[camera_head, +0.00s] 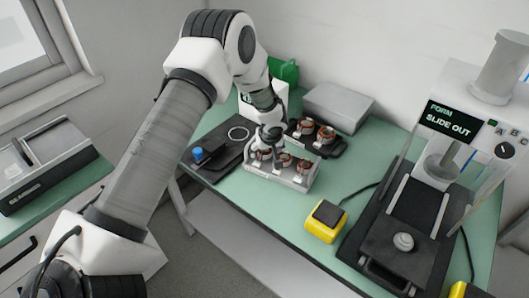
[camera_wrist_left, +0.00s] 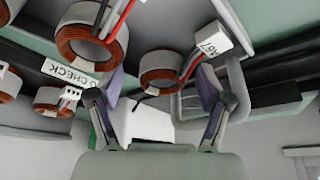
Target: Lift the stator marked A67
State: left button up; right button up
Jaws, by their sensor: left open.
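The stator marked A67 (camera_wrist_left: 162,72) is a copper-wound ring with red and black leads. Its white A67 tag (camera_wrist_left: 212,40) shows in the left wrist view, beside my right-hand finger. My left gripper (camera_wrist_left: 158,100) is open, and the ring appears between its two fingers, not gripped. In the head view my left gripper (camera_head: 268,136) is over the left end of a grey tray (camera_head: 288,182) holding copper stators. The tags cannot be read there, and the gripper partly hides the left stator. My right gripper is not in view.
A TO CHECK label (camera_wrist_left: 70,72) and other stators (camera_wrist_left: 90,42) are close by. A black tray with stators (camera_head: 318,144) stands behind. A yellow button box (camera_head: 325,222) and a test machine (camera_head: 405,215) are to the right. A blue-knobbed black fixture (camera_head: 203,160) is left.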

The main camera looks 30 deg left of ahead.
pick_arm(q)
jog(key=shift+f, duration=0.15)
jog(key=c, duration=1.3)
jog(key=shift+c, duration=0.2)
